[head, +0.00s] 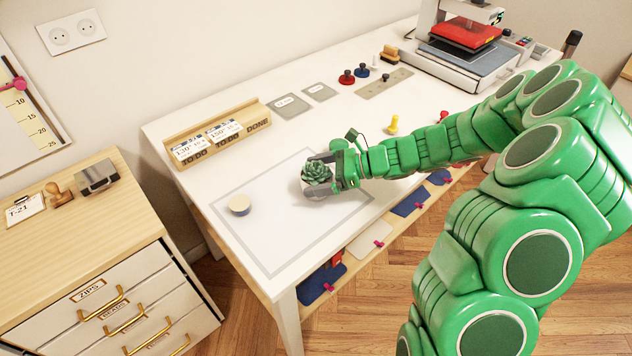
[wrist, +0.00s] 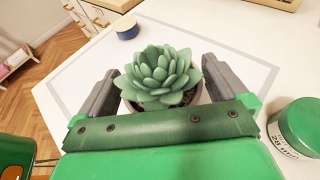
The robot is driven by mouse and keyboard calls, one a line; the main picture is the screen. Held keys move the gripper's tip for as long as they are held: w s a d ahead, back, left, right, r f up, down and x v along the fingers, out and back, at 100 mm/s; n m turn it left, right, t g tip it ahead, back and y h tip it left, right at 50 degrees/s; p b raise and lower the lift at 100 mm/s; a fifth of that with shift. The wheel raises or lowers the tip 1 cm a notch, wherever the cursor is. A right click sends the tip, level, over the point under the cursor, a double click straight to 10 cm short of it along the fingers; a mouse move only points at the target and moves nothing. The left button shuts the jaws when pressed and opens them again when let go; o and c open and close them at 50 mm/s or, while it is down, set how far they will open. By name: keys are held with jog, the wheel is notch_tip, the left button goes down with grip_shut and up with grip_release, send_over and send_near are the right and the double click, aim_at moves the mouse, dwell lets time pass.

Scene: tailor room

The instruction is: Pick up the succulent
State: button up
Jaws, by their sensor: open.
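My gripper (head: 318,178) is at the succulent, low over the table. In the wrist view the succulent (wrist: 162,75) sits between the two dark fingers of my gripper (wrist: 160,92), one on each side. The fingers are open, and a gap shows beside the plant on the right. The pot is partly hidden by the leaves and the gripper body.
A small round container with a pale lid (head: 239,205) stands left of the succulent. A wooden card holder (head: 217,134) is behind. A heat press (head: 465,50) stands at the far right. The outlined area (head: 275,240) in front is clear.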

jog(key=shift+a, duration=0.15)
jog(key=c, duration=1)
jog(key=shift+r, duration=0.1)
